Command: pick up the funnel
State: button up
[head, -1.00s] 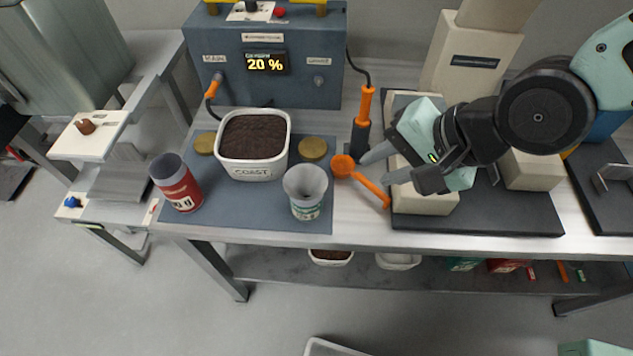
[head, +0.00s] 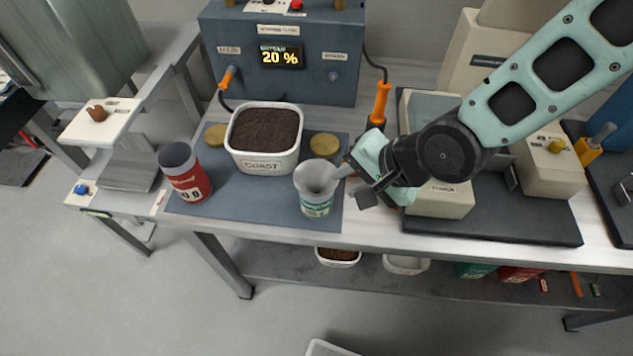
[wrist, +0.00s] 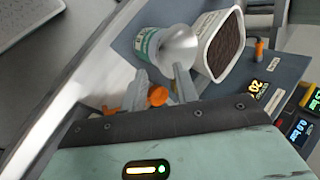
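The grey funnel (head: 317,174) sits mouth up on a can with a green and white label (head: 316,206) at the front right of the blue-grey mat. In the wrist view the funnel (wrist: 178,45) shows just beyond the fingertips, with the green can (wrist: 147,43) beside it. My gripper (head: 349,184) is open and comes at the funnel from the right. In the wrist view its two fingers (wrist: 161,72) are spread with nothing held between them. Whether a fingertip touches the funnel, I cannot tell.
A white tub of dark grounds (head: 265,160) stands behind the funnel. A red can (head: 188,184) stands to the left. An orange-handled tool (head: 380,103) stands behind my gripper.

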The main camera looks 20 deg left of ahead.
aim_at(332, 189)
jog(key=p+x, duration=0.1)
jog(key=x, duration=0.4)
jog(key=shift+s, duration=0.1)
grip_shut()
